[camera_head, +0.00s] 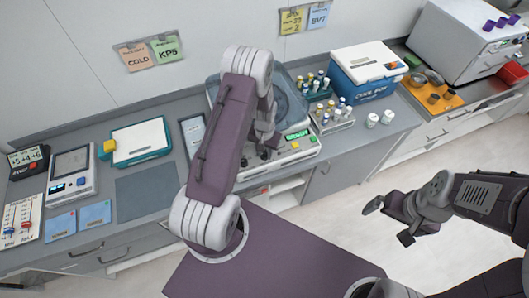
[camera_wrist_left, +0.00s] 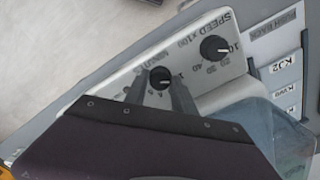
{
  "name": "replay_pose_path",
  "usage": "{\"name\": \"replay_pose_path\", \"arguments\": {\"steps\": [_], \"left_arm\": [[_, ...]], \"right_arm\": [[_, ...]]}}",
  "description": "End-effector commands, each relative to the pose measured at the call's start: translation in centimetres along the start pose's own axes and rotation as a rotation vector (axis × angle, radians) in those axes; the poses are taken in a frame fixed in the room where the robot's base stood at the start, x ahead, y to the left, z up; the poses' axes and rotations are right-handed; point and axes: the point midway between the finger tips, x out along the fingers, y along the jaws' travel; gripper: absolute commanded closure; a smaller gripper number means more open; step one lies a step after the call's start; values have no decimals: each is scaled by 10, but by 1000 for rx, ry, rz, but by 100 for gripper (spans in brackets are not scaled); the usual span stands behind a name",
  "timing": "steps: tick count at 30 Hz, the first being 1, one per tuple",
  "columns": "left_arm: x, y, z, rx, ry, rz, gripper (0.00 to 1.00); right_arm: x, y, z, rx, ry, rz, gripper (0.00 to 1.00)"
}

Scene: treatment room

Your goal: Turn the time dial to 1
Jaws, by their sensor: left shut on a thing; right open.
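The time dial (camera_wrist_left: 160,77) is a small black knob on the pale panel (camera_wrist_left: 195,77) of the centrifuge, beside lettering that seems to read MINUTES. My left gripper (camera_wrist_left: 160,88) is shut on this dial, one finger on each side of it. The dial's pointer setting is too small to read surely. A second black knob, the speed dial (camera_wrist_left: 213,47), sits nearby under SPEED x100. In the head view the centrifuge (camera_head: 303,152) shows a lit green display, and my left arm covers part of it. My right gripper (camera_head: 388,221) is open and empty, over the floor.
Tube racks (camera_head: 331,122) and a blue cool box (camera_head: 367,75) stand right of the centrifuge. A teal-and-white device (camera_head: 140,142) and a grey mat (camera_head: 146,190) lie to its left. Open floor lies around my right gripper.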

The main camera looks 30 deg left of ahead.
Motion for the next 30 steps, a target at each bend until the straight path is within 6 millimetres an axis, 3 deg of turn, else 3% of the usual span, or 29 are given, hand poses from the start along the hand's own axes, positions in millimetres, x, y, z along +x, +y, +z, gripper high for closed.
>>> {"name": "replay_pose_path", "arguments": {"steps": [9, 10, 12, 23, 30], "left_arm": [[0, 0, 0, -4, 0, 0, 100], [0, 0, 0, -4, 0, 0, 64], [0, 0, 0, -4, 0, 0, 48], [-3, 0, -1, -2, 2, 0, 48], [-43, 0, -2, -3, 7, 0, 48]], "right_arm": [[0, 0, 0, 0, 0, 0, 0], [0, 0, 0, 0, 0, 0, 0], [0, 0, 0, 0, 0, 0, 0], [2, 0, 0, 0, 0, 0, 0], [19, 0, 2, 0, 0, 0, 0]]}}
